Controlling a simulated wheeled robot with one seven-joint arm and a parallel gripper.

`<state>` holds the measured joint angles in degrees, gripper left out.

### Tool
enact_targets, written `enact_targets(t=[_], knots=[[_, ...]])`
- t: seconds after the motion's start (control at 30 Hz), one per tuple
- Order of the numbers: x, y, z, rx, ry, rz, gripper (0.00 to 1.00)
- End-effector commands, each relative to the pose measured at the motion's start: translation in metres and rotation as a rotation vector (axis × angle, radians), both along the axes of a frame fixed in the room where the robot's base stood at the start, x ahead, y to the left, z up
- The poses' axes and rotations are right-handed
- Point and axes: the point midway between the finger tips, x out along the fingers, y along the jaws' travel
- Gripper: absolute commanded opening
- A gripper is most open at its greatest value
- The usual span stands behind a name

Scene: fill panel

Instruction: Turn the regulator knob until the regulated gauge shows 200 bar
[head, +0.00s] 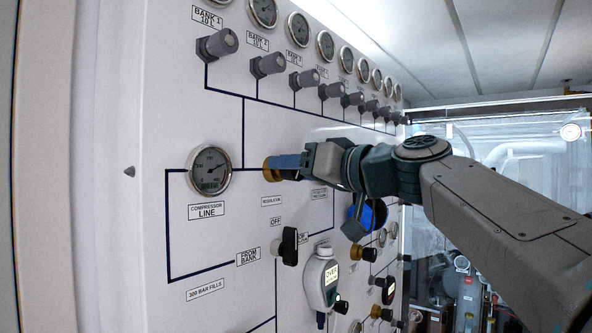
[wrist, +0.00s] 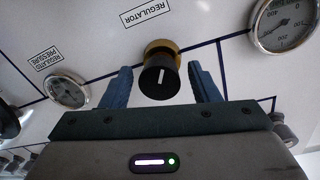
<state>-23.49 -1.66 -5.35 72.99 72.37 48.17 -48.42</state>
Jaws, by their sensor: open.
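The regulator knob (wrist: 158,80) is black with a white line and sits on a brass collar, below the REGULATOR label (wrist: 147,14) in the wrist view. My gripper (wrist: 158,84) is open, with one blue finger on each side of the knob and a visible gap on both sides. In the head view my gripper (head: 287,165) is at the panel, in front of the brass collar (head: 268,168), and hides the knob. The regulated pressure gauge (wrist: 66,91) is at the left in the wrist view; its reading is too small to tell.
The compressor line gauge (head: 209,170) is left of my gripper, and its dial also shows in the wrist view (wrist: 287,22). A row of bank valves (head: 268,65) runs above. A black OFF handle (head: 290,246) and a grey-white device (head: 322,280) stick out below.

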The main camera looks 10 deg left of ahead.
Motion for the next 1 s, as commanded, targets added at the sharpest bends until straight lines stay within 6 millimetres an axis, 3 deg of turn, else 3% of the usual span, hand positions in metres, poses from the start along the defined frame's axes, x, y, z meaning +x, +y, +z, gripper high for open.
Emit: enact_targets(t=[0.17, 0.6, 0.8, 1.0], knots=[[-0.011, -0.022, -0.003, 0.000, -0.004, -0.004, 0.55], [-0.052, -0.105, -0.002, 0.000, -0.002, -0.002, 0.55], [-0.060, -0.120, -0.001, 0.000, 0.000, -0.001, 0.55], [-0.061, -0.122, 0.000, 0.000, 0.000, 0.000, 0.55]])
